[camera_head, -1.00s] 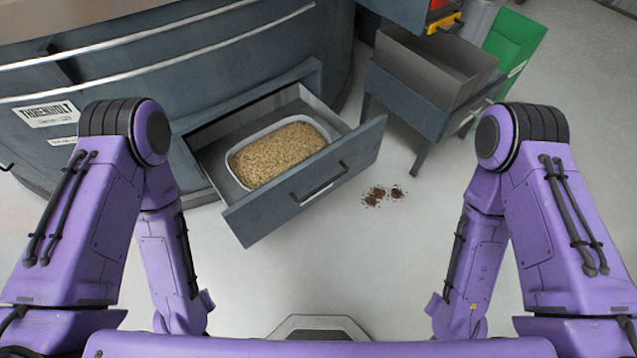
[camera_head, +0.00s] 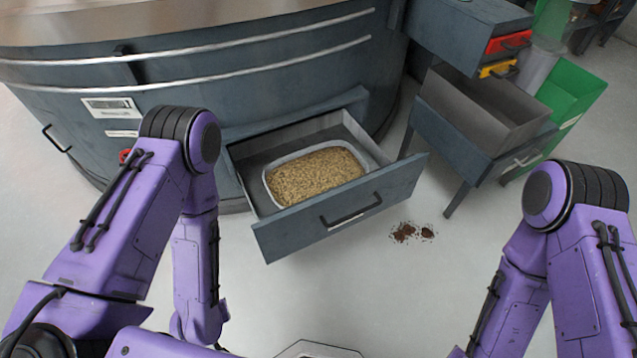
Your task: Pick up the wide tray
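The wide tray (camera_head: 365,157) is pale grey with a rounded rim and is filled with tan grain or pellets (camera_head: 316,177). It sits inside an open blue-grey drawer (camera_head: 290,238) that juts out from a large round cabinet. Both of my purple arms show, one at the left and one at the right of the drawer, with their forearms hanging down. Neither gripper is in the picture. Nothing of mine touches the tray.
The drawer front has a dark handle (camera_head: 351,217). A grey open bin on a stand (camera_head: 484,110) is to the right, with a green bin (camera_head: 570,104) beyond it. A brown spill (camera_head: 411,232) lies on the floor. Floor in front of the drawer is clear.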

